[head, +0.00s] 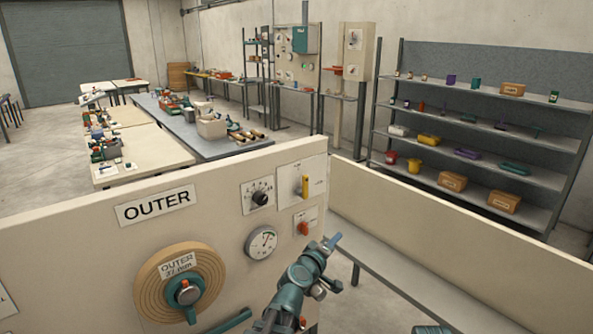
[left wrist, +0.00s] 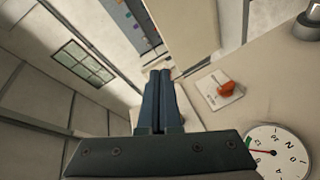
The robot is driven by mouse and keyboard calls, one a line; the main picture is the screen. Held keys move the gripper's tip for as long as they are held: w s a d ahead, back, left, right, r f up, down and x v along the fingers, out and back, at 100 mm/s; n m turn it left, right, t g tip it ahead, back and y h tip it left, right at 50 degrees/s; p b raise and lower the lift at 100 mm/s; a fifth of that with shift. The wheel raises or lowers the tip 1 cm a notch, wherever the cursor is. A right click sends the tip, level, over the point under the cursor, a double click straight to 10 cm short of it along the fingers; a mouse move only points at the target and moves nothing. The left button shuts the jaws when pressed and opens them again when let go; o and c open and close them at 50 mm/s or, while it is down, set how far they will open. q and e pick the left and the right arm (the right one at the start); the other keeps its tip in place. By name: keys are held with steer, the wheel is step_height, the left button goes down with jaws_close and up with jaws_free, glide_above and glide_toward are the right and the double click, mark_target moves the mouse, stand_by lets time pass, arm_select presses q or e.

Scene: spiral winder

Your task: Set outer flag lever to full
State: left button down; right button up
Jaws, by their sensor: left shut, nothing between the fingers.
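The beige panel marked OUTER (head: 93,225) stands in front of me. A small orange-red lever (head: 303,229) sits on a small pale plate at its right side. The lever also shows in the left wrist view (left wrist: 227,88), right of the fingers. A yellow lever (head: 305,186) stands upright on a larger white plate above it. The labels are too small to tell which one is the flag lever. My left gripper (head: 335,240) is shut and empty, to the right of the orange-red lever. Its fingers lie together in the left wrist view (left wrist: 159,78). My right gripper is not seen.
A round gauge (head: 261,243) and a black knob (head: 260,198) sit left of the levers. A tan spiral disc (head: 150,290) is at lower left. A low beige wall (head: 450,240) runs off to the right. Shelves (head: 480,140) stand behind it.

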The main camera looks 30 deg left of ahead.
arm_select(q)
steer(key=s+a+r+n+y+p, duration=0.1)
steer(key=a+r+n+y+p, duration=0.1)
steer(key=a, duration=0.5)
steer(key=s+a+r+n+y+p, duration=0.1)
steer(key=s+a+r+n+y, duration=0.1)
steer(key=a+r+n+y, duration=0.3)
steer(key=a+r+n, duration=0.1)
steer(key=a+n, duration=0.1)
steer(key=shift+a+r+n+t+p, duration=0.25)
steer(key=shift+a+n+t+p, duration=0.05)
steer(key=shift+a+n+p, duration=0.1)
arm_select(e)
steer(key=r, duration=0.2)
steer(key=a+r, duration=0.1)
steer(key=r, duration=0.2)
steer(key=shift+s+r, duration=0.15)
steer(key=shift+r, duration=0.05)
arm_select(q)
steer(key=shift+w, duration=0.1)
